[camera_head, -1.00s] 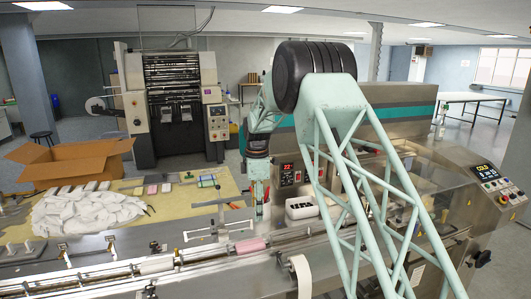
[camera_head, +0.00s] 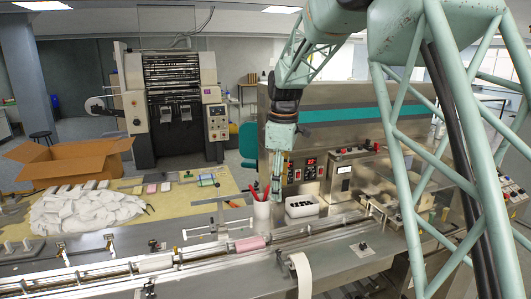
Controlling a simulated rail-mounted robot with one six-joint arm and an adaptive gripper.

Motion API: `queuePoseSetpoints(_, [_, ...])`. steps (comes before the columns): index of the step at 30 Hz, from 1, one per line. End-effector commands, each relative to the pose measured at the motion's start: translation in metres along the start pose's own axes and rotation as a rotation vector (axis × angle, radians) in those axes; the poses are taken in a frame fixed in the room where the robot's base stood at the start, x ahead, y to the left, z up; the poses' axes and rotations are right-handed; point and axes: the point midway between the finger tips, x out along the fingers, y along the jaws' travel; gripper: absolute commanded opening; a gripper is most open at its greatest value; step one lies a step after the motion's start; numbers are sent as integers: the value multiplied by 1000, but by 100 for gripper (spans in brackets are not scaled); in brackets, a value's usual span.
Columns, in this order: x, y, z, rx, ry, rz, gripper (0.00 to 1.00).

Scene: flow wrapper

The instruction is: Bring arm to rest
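My arm reaches in from the right side of the view, and its lattice link crosses the right part of the flow wrapper (camera_head: 350,98). My gripper (camera_head: 277,196) points down above the machine's deck, beside a white cup with red-handled tools (camera_head: 262,212). The fingers are small and seen edge-on, so I cannot tell whether they are open or shut. No held object shows between them.
A pink pack (camera_head: 250,244) and a white pack (camera_head: 155,263) lie in the infeed channel. A white bin with dark items (camera_head: 301,208) stands right of my gripper. An open cardboard box (camera_head: 70,160) and a white pile (camera_head: 88,211) are on the left table.

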Motion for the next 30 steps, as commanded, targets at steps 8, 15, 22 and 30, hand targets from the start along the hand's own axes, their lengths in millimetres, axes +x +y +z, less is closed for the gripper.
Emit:
queuePoseSetpoints(8, [-37, -31, 31, 112, 9, 20, 49])
queuePoseSetpoints(15, [-65, -60, 56, 208, 17, 36, 49])
queuePoseSetpoints(22, [-88, -90, 81, 301, 25, 50, 49])
queuePoseSetpoints(30, [-111, -128, 108, 410, 37, 67, 49])
